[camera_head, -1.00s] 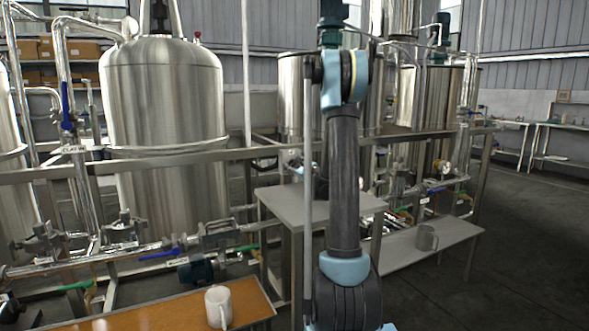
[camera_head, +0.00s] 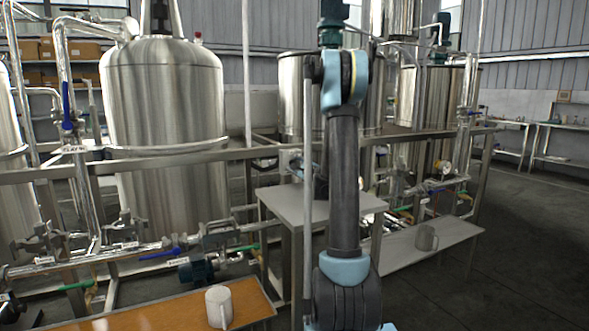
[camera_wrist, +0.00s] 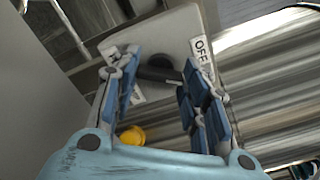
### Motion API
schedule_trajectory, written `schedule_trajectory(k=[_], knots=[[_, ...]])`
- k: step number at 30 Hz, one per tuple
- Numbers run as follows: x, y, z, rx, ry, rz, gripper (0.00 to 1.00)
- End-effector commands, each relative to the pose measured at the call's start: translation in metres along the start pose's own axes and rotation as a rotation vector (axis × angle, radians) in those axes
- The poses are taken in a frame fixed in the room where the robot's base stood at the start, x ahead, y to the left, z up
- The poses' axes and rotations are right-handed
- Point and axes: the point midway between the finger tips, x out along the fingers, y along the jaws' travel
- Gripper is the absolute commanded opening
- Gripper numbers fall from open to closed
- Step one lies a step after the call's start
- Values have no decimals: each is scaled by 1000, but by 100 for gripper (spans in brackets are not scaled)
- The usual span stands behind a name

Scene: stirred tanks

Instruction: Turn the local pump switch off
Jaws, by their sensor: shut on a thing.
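The pump switch is on a pale grey box (camera_wrist: 176,30) in the wrist view, with a dark handle (camera_wrist: 158,74) across its face. A white "OFF" label (camera_wrist: 201,50) is on the box, to the right of the handle. Another pale label is partly hidden behind the left finger. My gripper (camera_wrist: 160,76) is shut on the handle, with one blue-padded finger on either side. In the head view my own arm hides the gripper and the handle; a pale box (camera_head: 289,160) shows just left of the arm, on the rail.
A yellow round part (camera_wrist: 132,136) is below the handle in the wrist view. A steel tank (camera_head: 165,95) stands behind the rail. A grey table (camera_head: 275,198) is beside my arm, and a white mug (camera_head: 217,306) stands on a wooden-topped table. Open floor lies at right.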

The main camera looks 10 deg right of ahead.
Motion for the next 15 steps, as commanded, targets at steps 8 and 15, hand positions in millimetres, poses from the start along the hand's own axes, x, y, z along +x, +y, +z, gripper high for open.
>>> schedule_trajectory(k=[8,15], knots=[[-2,4,2,-260,-3,4,17],[-2,4,2,-446,-4,4,17]])
